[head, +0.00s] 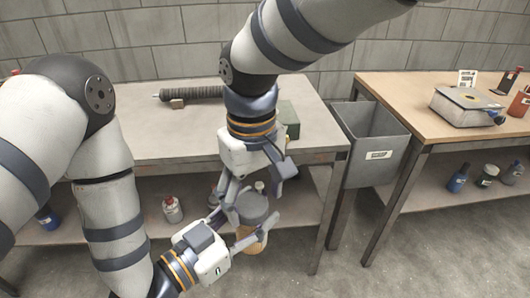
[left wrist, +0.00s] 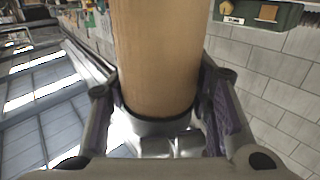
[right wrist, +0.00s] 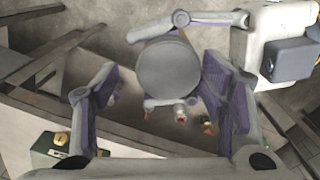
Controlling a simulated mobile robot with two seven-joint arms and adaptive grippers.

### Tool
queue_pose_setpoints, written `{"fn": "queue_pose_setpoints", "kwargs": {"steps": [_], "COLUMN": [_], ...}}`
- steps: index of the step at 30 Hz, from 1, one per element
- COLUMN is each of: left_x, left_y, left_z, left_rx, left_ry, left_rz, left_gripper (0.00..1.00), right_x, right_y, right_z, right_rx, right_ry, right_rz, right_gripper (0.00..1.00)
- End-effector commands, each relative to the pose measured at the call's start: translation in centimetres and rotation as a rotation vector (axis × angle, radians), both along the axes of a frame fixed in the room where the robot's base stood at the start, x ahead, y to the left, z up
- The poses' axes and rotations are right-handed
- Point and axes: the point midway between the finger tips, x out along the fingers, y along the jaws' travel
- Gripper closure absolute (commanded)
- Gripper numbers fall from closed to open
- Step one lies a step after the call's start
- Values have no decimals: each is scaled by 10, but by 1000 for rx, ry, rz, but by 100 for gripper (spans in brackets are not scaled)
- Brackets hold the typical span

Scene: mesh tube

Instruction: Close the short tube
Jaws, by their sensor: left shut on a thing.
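The short tube (head: 254,243) is tan with a grey cap-like top (head: 252,207), held in front of the left workbench. My left gripper (head: 250,216) is shut on it from the side. In the left wrist view the tan tube (left wrist: 157,55) stands between the fingers, with a grey band (left wrist: 155,125) at its lower end in the picture. My right gripper (right wrist: 168,90) is open just above, its fingers on either side of the round grey top (right wrist: 168,68) with visible gaps. The right gripper also shows in the head view (head: 254,190). How firmly the top is seated is hidden.
A long dark ribbed tube (head: 192,93) lies on the left workbench (head: 170,140). A green box (head: 288,120) stands near its right end. A grey bin (head: 375,135) is between the benches. Bottles stand on the lower shelves. The floor in front is clear.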

Motion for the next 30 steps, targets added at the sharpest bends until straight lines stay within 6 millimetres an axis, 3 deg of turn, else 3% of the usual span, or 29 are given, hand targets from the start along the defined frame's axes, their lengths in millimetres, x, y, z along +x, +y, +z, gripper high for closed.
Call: {"fn": "queue_pose_setpoints", "kwargs": {"steps": [16, 24, 30], "left_x": [1, 1, 1], "left_y": [-2, -1, -1], "left_z": [2, 2, 2], "left_rx": [-5, -4, -4], "left_ry": [-6, -7, -7], "left_rz": [-4, -2, -1], "left_gripper": [100, 100, 100], "right_x": [-3, -4, -4], "right_y": [4, 3, 2], "right_z": [0, 36, 44], "right_rx": [6, 4, 3], "right_ry": [7, 7, 10], "right_rz": [3, 4, 4], "right_gripper": [32, 32, 32]}}
